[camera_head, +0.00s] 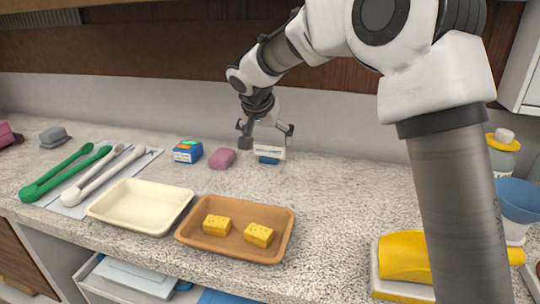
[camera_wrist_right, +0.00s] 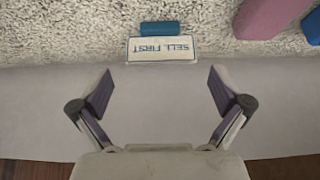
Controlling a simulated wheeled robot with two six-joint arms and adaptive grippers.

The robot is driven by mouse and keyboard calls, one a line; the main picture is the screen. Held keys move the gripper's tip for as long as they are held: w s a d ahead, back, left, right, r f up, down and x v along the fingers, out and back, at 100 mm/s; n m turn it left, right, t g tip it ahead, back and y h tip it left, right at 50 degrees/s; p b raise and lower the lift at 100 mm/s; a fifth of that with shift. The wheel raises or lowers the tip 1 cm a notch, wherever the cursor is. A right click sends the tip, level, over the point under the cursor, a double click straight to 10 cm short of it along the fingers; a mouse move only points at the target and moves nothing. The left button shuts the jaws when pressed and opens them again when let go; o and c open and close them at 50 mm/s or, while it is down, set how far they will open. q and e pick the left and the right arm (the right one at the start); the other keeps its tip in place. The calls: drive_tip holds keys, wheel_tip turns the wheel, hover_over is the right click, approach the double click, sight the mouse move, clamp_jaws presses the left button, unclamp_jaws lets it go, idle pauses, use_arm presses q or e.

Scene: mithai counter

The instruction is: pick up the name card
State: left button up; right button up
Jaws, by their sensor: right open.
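The name card (camera_head: 270,152) is a small white card with a blue base, standing on the counter near the back wall. In the right wrist view the card (camera_wrist_right: 161,49) reads "SELL FIRST" upside down, with its blue base (camera_wrist_right: 160,28) beyond it. My right gripper (camera_head: 267,137) is open, and its fingers sit to either side of the card in the head view. In the right wrist view the card lies just ahead of the open fingertips (camera_wrist_right: 162,86), with nothing between them. My left gripper is not in view.
A pink block (camera_head: 222,158) and a blue box (camera_head: 187,151) stand left of the card. In front are a brown tray (camera_head: 279,250) with two yellow sweets and an empty cream tray (camera_head: 140,205). Tongs lie at left. A yellow scoop-like object (camera_head: 404,257) is at front right.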

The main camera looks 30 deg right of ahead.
sight(269, 145)
drive_tip(key=x, duration=0.5)
drive_tip(key=shift+w+r, duration=0.1)
drive_tip(key=shift+w, duration=0.05)
drive_tip(key=shift+r, duration=0.1)
drive_tip(key=c, duration=0.7)
drive_tip(key=shift+r, duration=0.4)
drive_tip(key=v, duration=0.3)
drive_tip(key=shift+w+d+r, duration=0.1)
drive_tip(key=shift+w+d, duration=0.05)
drive_tip(key=shift+w, duration=0.1)
drive_tip(key=s+a, duration=0.2)
drive_tip(key=a, duration=0.2)
drive_tip(key=s+a+r, duration=0.1)
drive_tip(key=s+a, duration=0.1)
drive_tip(key=a, duration=0.3)
drive_tip(key=s+a, duration=0.2)
drive_tip(key=a, duration=0.2)
drive_tip(key=shift+s+a+r, duration=0.15)
drive_tip(key=shift+s+a, duration=0.2)
